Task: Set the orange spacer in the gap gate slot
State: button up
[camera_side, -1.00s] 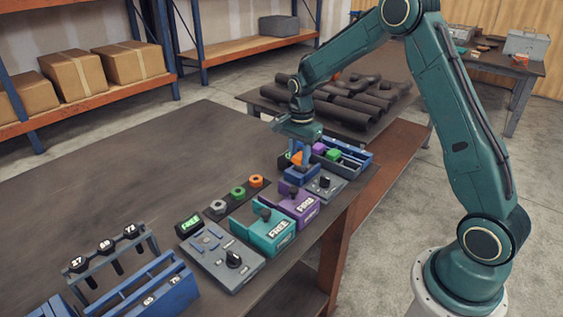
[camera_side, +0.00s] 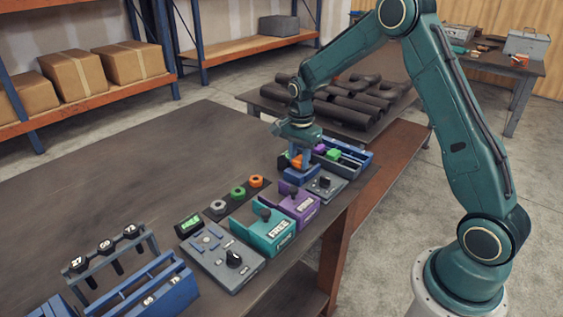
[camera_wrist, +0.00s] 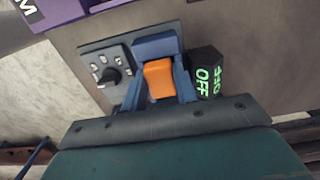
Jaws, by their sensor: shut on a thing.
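My gripper (camera_side: 299,158) points down over the blue gap gate (camera_side: 301,176), near the far end of the bench. Its blue fingers are shut on the orange spacer (camera_side: 296,162). In the wrist view the orange spacer (camera_wrist: 158,79) lies between the fingers, right up against the blue gate block (camera_wrist: 157,45). The spacer's lower end is hidden, and I cannot tell whether it is inside the slot. A dark display (camera_wrist: 205,75) beside the gate shows green letters including "OFF".
A grey knob panel (camera_side: 325,184) adjoins the gate. A blue tray (camera_side: 352,158) with purple and green blocks stands just behind. Purple (camera_side: 298,205) and teal (camera_side: 263,232) fixtures and a row of rings (camera_side: 238,193) stand nearer.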

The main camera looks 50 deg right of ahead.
aim_at(299, 159)
jog(key=shift+f, duration=0.45)
dwell(0.4)
jog(key=o, duration=1.5)
jog(key=shift+o, duration=0.2)
jog(key=shift+w, duration=0.1)
jog(key=shift+c, duration=0.3)
jog(key=shift+r, duration=0.1)
jog(key=shift+o, duration=0.3)
jog(key=shift+w+r, duration=0.1)
jog(key=shift+r, duration=0.55)
jog(key=shift+s+r, duration=0.2)
jog(key=shift+r, duration=2.55)
